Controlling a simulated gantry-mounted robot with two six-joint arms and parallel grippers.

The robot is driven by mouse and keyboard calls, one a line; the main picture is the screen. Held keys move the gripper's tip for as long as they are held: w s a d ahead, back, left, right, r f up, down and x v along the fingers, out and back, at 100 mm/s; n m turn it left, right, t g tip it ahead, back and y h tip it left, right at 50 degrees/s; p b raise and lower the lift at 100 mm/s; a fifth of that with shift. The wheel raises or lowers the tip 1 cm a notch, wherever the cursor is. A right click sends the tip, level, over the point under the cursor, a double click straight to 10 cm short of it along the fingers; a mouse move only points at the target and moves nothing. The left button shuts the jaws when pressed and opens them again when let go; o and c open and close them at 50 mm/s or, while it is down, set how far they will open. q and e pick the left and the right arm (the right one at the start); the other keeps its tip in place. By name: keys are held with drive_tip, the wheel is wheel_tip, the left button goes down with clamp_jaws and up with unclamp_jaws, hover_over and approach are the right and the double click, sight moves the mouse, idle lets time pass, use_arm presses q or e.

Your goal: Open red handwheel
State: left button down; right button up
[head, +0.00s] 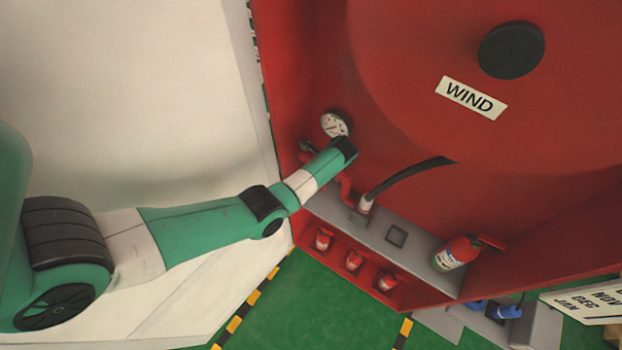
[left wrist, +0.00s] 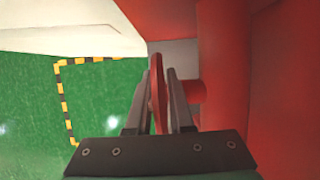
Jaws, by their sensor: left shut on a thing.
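The red handwheel (left wrist: 157,100) shows edge-on in the left wrist view, as a thin upright red disc. My left gripper (left wrist: 157,75) is shut on it, with one dark finger on each side. In the head view my left arm reaches in from the left to the red cabinet, and its wrist hides the handwheel and the fingers. How far the wheel is turned cannot be told. My right gripper is in neither view.
A round gauge (head: 334,124) sits just above my wrist. A black hose (head: 408,180) runs from a fitting on the grey shelf (head: 397,237). A fire extinguisher (head: 457,254) stands on the right. Several small red extinguishers stand below.

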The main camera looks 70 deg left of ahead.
use_arm(q)
drive_tip(key=shift+f+g+y+b, duration=0.1)
drive_tip(key=shift+g+y+b, duration=0.25)
drive_tip(key=shift+b, duration=0.35)
drive_tip(key=g+y+b, duration=0.3)
drive_tip(key=y+b, duration=0.1)
drive_tip(key=b, duration=0.5)
drive_tip(key=shift+b, duration=0.3)
drive_tip(key=shift+r+y+b, duration=0.4)
drive_tip(key=shift+y+b, duration=0.15)
drive_tip(key=shift+b, duration=0.2)
drive_tip(key=c, duration=0.8)
unclamp_jaws()
